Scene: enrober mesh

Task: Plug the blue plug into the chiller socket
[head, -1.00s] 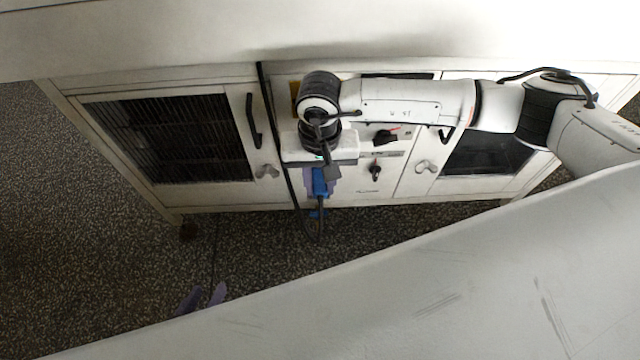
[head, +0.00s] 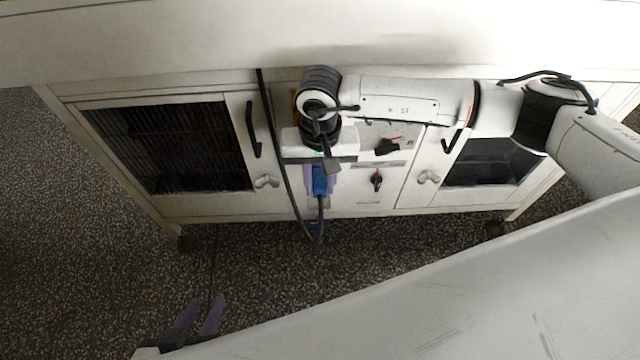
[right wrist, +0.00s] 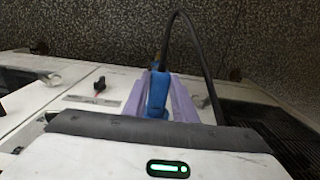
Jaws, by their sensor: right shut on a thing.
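The blue plug (head: 320,184) is between the purple fingers of my right gripper (head: 319,192), in front of the cabinet's middle panel. In the right wrist view the gripper (right wrist: 162,84) is shut on the blue plug (right wrist: 157,97), and a dark cable (right wrist: 188,18) loops from it. A small blue patch (head: 316,223) shows below the plug in the head view; I cannot tell what it is. The chiller socket is not clearly visible; the gripper and plug cover part of the panel. My left gripper (head: 205,305) is open and empty, low over the floor at lower left.
The white cabinet has a dark grille door (head: 170,145) on the left and a dark window door (head: 490,163) on the right. The speckled floor (head: 90,270) is clear at left.

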